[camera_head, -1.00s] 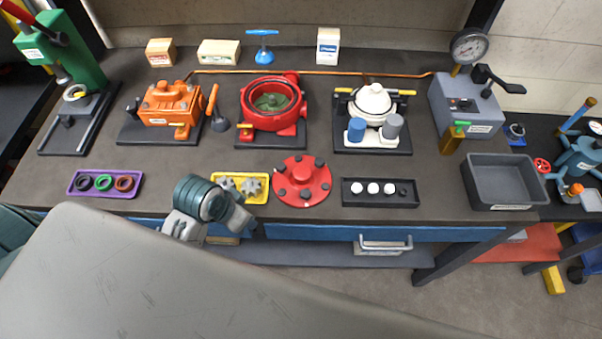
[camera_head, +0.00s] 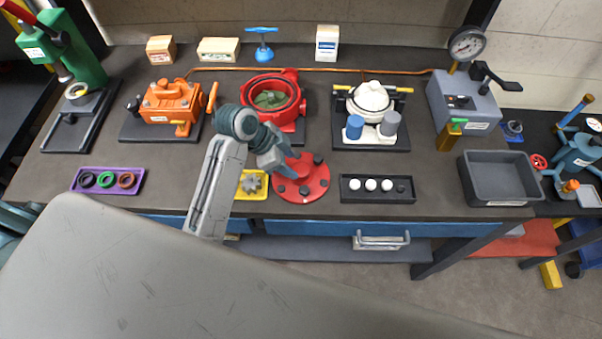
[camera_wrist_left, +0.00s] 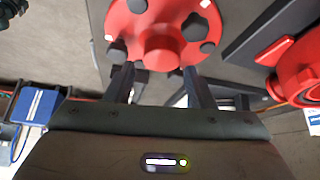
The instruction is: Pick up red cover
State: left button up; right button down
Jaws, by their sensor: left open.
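The red cover (camera_head: 316,190) is a round disc with several dark knobs around its rim and a raised red hub in the middle. It lies flat on the bench. In the left wrist view the red cover (camera_wrist_left: 160,20) fills the top middle, with its hub just beyond my fingers. My left gripper (camera_head: 289,168) is over the cover's upper left part and hides some of it. In the left wrist view my left gripper (camera_wrist_left: 160,75) is open and empty, its fingers apart on either side of the hub's line. I cannot tell whether they touch the cover. My right gripper is not in view.
The red pump housing (camera_head: 271,97) stands open behind the cover. A yellow tray (camera_head: 245,193) with grey gears is left of it, partly behind my arm. A black tray (camera_head: 378,199) with white balls is right. A grey bin (camera_head: 497,182) stands farther right.

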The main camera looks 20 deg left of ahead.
aim_at(301, 168)
pick_arm(q)
jog(key=p+x, duration=0.3)
jog(key=x, duration=0.2)
jog(key=shift+w+d, duration=0.2)
jog(key=shift+d, duration=0.1)
jog(key=shift+f, duration=0.3)
jog(key=shift+w, duration=0.1)
grip_shut()
jog(key=shift+r, duration=0.15)
